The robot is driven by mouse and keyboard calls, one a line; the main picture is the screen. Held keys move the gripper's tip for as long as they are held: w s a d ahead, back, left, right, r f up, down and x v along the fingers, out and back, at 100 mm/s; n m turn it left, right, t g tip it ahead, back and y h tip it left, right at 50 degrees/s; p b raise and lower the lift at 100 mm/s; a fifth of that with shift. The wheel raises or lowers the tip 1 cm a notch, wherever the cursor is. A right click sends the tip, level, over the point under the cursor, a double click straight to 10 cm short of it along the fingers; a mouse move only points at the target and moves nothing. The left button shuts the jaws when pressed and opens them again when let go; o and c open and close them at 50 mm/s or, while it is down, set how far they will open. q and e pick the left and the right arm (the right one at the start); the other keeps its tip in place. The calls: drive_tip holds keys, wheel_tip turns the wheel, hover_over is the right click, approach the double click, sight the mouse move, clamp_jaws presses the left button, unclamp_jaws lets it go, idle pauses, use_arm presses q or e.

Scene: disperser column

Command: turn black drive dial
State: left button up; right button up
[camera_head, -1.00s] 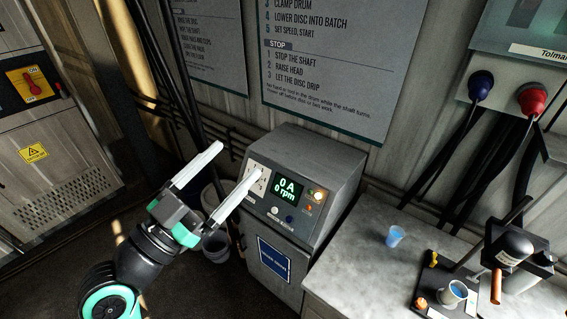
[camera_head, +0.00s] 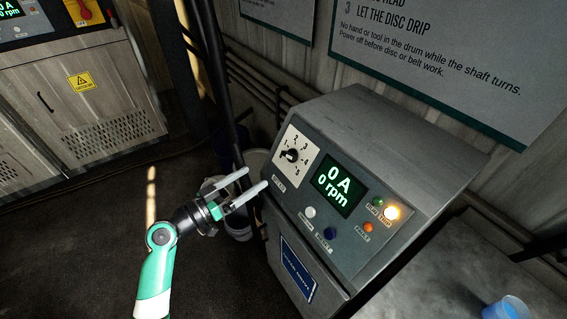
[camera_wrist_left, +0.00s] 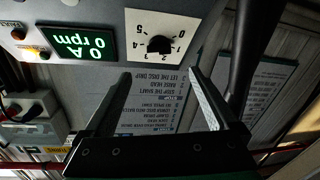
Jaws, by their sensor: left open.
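The black drive dial (camera_head: 292,155) is a round knob on a white plate numbered 0 to 5, on the sloped front of a grey cabinet (camera_head: 400,130). In the left wrist view the dial (camera_wrist_left: 159,44) shows upside down, beyond and between the fingertips. My left gripper (camera_head: 256,177) is open and empty. In the head view its fingertips are just left of and below the dial plate, pointing toward the cabinet, apart from the dial. The two pale fingers also show in the left wrist view (camera_wrist_left: 160,74). My right gripper is out of view.
Right of the dial, a green display (camera_head: 340,188) reads 0 A and 0 rpm. White and blue buttons sit below it, with a lit lamp (camera_head: 391,213) at the right. A bucket (camera_head: 238,222) stands left of the cabinet. A blue cup (camera_head: 506,308) is on the bench.

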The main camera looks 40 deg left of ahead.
sight(287, 157)
use_arm(q)
drive_tip(key=w, duration=0.4)
drive_tip(key=w+b, duration=0.1)
drive_tip(key=w, duration=0.2)
drive_tip(key=w+d, duration=0.1)
drive_tip(key=w, duration=0.3)
drive_tip(key=shift+w+d, duration=0.1)
drive_tip(key=shift+w, duration=0.2)
drive_tip(key=c, duration=1.4)
drive_tip(key=shift+o, duration=0.2)
drive_tip(key=shift+r+n+y+p, duration=0.25)
drive_tip(key=shift+n+p, duration=0.25)
drive_tip(key=shift+p, duration=0.25)
drive_tip(key=n+g+y+p, duration=0.1)
drive_tip(key=n+p, duration=0.2)
drive_tip(key=p, duration=0.3)
drive_tip(key=n+g+y+p, duration=0.1)
drive_tip(key=n+y+p, duration=0.1)
drive_tip(key=p, duration=0.5)
drive_tip(key=n+y+p, duration=0.2)
drive_tip(key=n+p, duration=0.3)
drive_tip(key=p, duration=0.1)
drive_tip(key=shift+d+r+g, duration=0.35)
drive_tip(key=shift+d+g, duration=0.05)
drive_tip(key=shift+f+n+g+p, duration=0.3)
drive_tip(key=shift+n+p, duration=0.4)
drive_tip(key=shift+p, duration=0.55)
